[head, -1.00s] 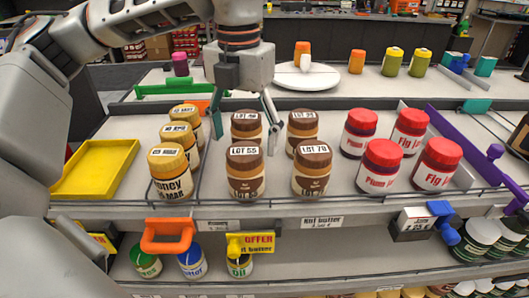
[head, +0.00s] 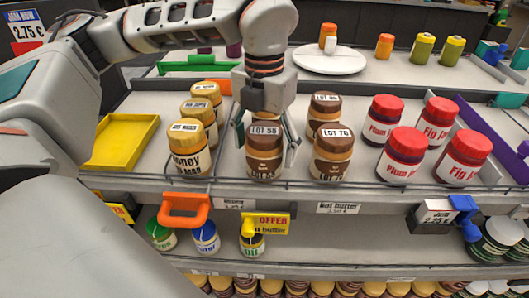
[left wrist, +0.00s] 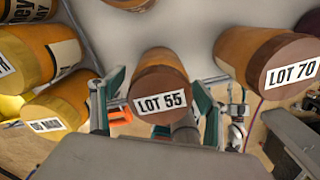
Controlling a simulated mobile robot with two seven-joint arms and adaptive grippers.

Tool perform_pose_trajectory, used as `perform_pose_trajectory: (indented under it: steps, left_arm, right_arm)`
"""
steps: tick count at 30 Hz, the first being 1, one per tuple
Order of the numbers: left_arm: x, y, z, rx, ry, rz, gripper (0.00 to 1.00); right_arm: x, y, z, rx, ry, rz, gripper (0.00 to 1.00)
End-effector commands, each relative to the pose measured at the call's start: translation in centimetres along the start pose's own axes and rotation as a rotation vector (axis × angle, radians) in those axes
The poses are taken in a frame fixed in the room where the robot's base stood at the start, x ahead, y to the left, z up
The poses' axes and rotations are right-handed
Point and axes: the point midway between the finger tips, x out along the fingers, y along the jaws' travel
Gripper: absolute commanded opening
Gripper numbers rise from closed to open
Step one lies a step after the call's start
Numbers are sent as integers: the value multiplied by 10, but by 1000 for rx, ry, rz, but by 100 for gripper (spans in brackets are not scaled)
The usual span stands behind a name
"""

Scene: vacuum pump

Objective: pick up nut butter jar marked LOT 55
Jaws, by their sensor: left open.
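The nut butter jar marked LOT 55 (head: 264,152) stands upright in the front row of the shelf, with a brown lid and an orange-brown body. My left gripper (head: 266,140) is open above and around it, one finger on each side of the jar. In the left wrist view the LOT 55 jar (left wrist: 160,90) lies between the open fingers of the left gripper (left wrist: 158,108). I cannot tell whether the fingers touch it. Another jar marked LOT 70 (head: 332,153) stands to the right. My right gripper is not in view.
Honey jars (head: 189,147) stand close on the left, behind a thin divider. A further nut butter jar (head: 324,108) stands behind LOT 70. Red-lidded jars (head: 402,155) are on the right. A yellow tray (head: 122,142) is at left, and a wire rail (head: 300,183) runs along the front edge.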

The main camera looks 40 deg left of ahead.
Motion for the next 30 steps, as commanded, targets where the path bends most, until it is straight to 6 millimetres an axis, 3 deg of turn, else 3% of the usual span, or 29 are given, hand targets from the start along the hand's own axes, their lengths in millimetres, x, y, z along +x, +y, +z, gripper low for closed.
perform_pose_trajectory:
  steps: [1,6,8,20,26,30]
  left_arm:
    - [0,0,0,0,0,0,74]
    - [0,0,0,0,0,0,30]
    - [0,0,0,0,0,0,19]
    - [-7,0,1,0,-4,-1,19]
    - [-30,0,1,-1,-6,-2,19]
    - [-59,-1,1,-1,-8,-2,19]
  right_arm:
    - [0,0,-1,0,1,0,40]
    - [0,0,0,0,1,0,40]
    - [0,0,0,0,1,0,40]
    - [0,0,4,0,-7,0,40]
    - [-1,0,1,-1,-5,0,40]
    - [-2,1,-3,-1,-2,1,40]
